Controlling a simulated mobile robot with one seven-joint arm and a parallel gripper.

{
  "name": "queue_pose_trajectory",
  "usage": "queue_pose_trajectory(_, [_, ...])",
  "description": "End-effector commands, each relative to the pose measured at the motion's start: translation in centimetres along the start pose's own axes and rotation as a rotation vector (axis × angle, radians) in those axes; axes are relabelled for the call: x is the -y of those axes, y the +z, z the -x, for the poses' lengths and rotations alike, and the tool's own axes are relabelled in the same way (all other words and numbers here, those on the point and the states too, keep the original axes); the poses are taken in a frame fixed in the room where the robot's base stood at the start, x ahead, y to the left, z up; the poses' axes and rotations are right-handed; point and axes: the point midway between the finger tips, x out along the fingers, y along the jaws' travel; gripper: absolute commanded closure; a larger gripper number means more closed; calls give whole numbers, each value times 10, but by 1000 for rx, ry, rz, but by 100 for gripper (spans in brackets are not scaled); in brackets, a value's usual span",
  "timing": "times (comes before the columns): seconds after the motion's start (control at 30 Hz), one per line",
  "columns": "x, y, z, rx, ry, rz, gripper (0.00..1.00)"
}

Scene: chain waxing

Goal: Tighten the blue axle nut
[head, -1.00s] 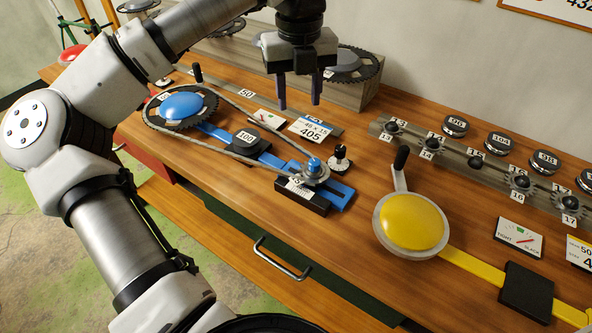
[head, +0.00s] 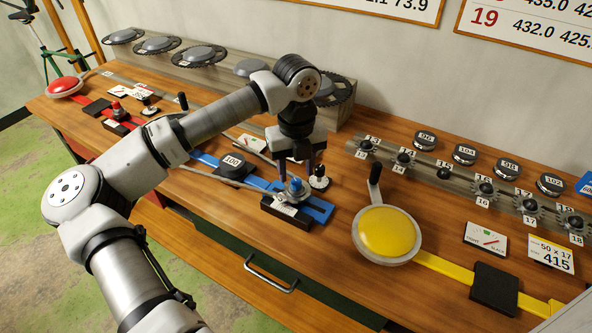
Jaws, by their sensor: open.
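The blue axle nut (head: 295,184) tops the small sprocket (head: 296,194) at the right end of the blue stand (head: 318,210). My gripper (head: 297,172) points down with its fingers spread, just above or around the nut; I cannot tell whether they touch it. Nothing shows held between the fingers. A black block with a white scale (head: 284,209) sits below the sprocket. The chain (head: 232,181) runs left from the sprocket. My arm hides the large blue-capped chainring at the stand's left end.
A small black-knobbed post (head: 319,177) stands close right of the nut. A sprocket rail (head: 460,184) runs behind.

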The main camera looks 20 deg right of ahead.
Motion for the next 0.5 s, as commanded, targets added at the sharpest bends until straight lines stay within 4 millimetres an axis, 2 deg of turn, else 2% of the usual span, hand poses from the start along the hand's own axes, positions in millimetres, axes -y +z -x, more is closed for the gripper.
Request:
queue_pose_trajectory(0.2, [0, 0, -23, -1, -1, 1, 56])
queue_pose_trajectory(0.5, [0, 0, -29, 1, 0, 0, 56])
